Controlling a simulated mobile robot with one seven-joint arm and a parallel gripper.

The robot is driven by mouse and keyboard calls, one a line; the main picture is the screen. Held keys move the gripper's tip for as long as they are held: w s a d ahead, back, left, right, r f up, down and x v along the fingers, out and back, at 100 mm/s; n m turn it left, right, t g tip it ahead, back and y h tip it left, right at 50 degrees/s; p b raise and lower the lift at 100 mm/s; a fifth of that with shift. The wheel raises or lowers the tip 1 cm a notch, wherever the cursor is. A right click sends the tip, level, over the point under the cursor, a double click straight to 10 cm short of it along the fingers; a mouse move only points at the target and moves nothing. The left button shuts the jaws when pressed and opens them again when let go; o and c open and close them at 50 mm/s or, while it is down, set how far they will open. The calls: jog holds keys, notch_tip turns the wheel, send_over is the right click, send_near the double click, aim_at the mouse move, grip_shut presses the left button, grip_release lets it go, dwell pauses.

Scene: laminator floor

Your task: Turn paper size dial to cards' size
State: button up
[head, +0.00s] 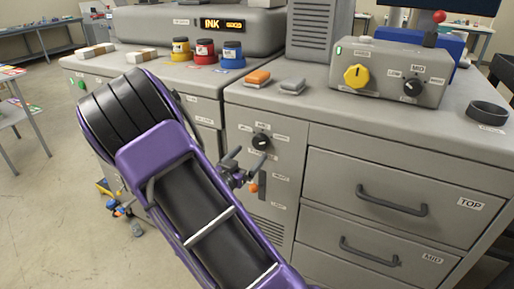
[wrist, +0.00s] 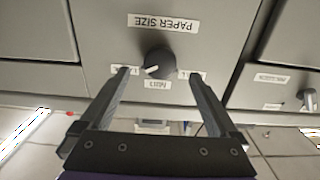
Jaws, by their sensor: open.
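The paper size dial (wrist: 158,64) is a round black knob on a grey cabinet front. The wrist view shows it with its lettering upside down. The "PAPER SIZE" label (wrist: 163,23) is above it in that view, and small labels sit to its left, right and below. Its white pointer mark is towards the left label there, slightly downward. Those small labels are too small or partly covered to read surely. My gripper (wrist: 160,76) is open, its fingers on either side of the dial with visible gaps. In the head view the dial (head: 261,141) is just above my gripper (head: 246,165).
Drawers with handles (head: 392,203) are to the right of the dial. Ink jars (head: 205,52) stand further left. Another knob (wrist: 308,98) shows at the wrist view's right edge.

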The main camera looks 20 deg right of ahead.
aim_at(259, 145)
jog(key=x, duration=0.5)
jog(key=shift+w+d, duration=0.2)
jog(key=c, duration=1.4)
jog(key=shift+o, duration=0.2)
jog(key=shift+n, duration=0.3)
jog(key=n+p, duration=0.3)
jog(key=n, duration=0.2)
jog(key=shift+s+r+p, duration=0.1)
jog(key=shift+r+p, duration=0.05)
jog(key=shift+p, duration=0.15)
jog(key=n+p, duration=0.2)
jog(key=n, duration=0.4)
jog(key=shift+p, duration=0.4)
